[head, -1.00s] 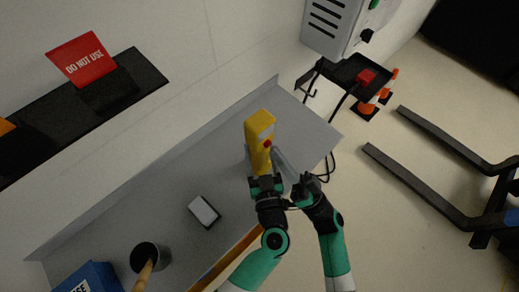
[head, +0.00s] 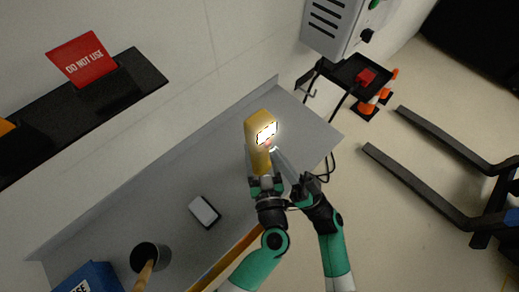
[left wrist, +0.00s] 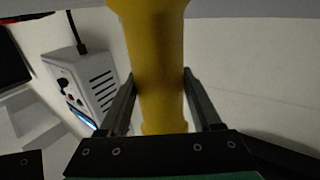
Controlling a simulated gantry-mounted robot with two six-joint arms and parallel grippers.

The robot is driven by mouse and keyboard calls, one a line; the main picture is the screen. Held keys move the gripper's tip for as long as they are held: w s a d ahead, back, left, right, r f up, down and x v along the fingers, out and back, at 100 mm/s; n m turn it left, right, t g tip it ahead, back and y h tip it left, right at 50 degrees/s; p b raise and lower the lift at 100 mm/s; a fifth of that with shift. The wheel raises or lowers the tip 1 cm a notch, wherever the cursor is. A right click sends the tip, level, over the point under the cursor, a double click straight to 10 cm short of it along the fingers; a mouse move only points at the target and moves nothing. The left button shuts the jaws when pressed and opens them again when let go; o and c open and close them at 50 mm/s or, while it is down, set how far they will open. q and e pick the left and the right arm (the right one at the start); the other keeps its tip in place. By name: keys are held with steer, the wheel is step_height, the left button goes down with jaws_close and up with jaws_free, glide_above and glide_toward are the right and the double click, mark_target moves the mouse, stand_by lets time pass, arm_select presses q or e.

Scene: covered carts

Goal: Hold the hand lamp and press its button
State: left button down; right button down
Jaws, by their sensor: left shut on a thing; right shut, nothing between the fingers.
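The yellow hand lamp (head: 259,130) stands roughly upright above the grey bench in the head view, its white panel lit bright. My left gripper (head: 262,174) is shut around the lower handle. In the left wrist view the yellow handle (left wrist: 158,70) runs up between the two fingers of my left gripper (left wrist: 158,100). My right gripper (head: 275,153) is shut and empty. Its fingertips are at the lamp's front just below the lit panel, at the button, which they largely hide; I cannot tell whether they touch it.
The grey bench (head: 165,185) holds a small white-topped block (head: 204,211), a dark cup (head: 147,255) with a wooden handle and a blue box (head: 88,279). A red sign (head: 82,58) stands on a black shelf. A vented grey box (head: 335,25) is at the upper right.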

steer(key=s+d, duration=0.4)
steer(key=shift+s+d, duration=0.15)
stand_by(0.4)
arm_select(q)
jaws_free()
steer(key=s, duration=0.4)
steer(key=s+d, duration=0.1)
steer(key=s, duration=0.3)
steer(key=s+d, duration=0.1)
steer(key=s, duration=0.2)
steer(key=shift+s+d, duration=0.15)
steer(key=shift+s, duration=0.25)
steer(key=shift+d, duration=0.1)
